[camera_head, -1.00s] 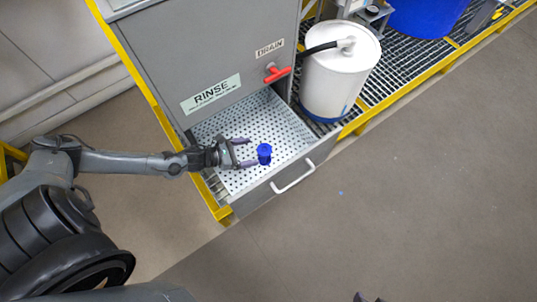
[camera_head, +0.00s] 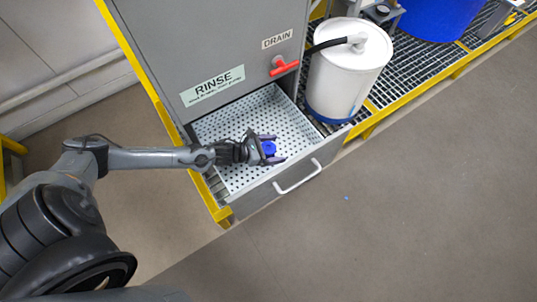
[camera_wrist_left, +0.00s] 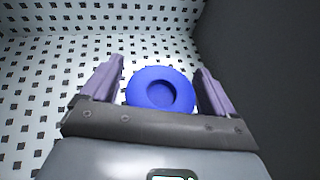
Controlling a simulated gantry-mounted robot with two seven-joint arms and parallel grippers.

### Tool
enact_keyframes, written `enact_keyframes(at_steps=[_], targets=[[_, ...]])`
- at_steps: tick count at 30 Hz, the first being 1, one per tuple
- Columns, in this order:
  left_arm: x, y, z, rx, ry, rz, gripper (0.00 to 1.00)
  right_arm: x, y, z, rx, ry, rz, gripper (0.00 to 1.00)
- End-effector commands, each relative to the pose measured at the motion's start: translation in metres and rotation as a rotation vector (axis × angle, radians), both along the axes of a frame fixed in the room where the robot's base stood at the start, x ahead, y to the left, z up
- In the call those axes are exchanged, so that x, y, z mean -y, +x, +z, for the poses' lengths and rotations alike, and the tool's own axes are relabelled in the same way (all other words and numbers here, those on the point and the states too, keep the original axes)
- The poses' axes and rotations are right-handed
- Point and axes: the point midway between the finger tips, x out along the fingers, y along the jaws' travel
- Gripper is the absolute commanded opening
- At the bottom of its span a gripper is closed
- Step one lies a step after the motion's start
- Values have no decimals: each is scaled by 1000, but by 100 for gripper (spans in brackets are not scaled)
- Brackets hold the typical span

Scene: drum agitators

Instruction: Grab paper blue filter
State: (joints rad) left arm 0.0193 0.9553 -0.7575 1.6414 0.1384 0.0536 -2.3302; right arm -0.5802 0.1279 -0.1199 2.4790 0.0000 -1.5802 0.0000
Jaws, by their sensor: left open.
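The blue filter (camera_head: 268,148) is a small round blue piece in the perforated drawer of the rinse station. In the left wrist view the blue filter (camera_wrist_left: 161,90) shows a round hollow in its top. My left gripper (camera_head: 271,148) is open, with one purple finger on each side of the filter. In the left wrist view the fingers of my left gripper (camera_wrist_left: 160,84) stand either side of it, with a small gap on each side. The filter's lower part is hidden by the gripper body. My right gripper is not in view.
The drawer (camera_head: 240,175) is pulled open, with a white handle (camera_head: 297,178) at its front. The rinse cabinet (camera_head: 205,50) with a red drain valve (camera_head: 284,66) stands behind. A white drum (camera_head: 345,70) stands on the grating to the right.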

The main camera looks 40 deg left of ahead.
Motion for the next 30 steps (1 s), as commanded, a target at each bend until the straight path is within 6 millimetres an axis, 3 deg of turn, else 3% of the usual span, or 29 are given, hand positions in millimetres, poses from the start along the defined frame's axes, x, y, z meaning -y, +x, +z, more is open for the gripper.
enact_keyframes(at_steps=[5,16,24,30], targets=[[0,0,1,0,0,0,87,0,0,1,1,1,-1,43],[0,0,1,0,0,0,32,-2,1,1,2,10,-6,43],[0,0,4,0,0,0,32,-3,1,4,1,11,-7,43],[-1,0,30,1,0,0,32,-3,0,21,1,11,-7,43]])
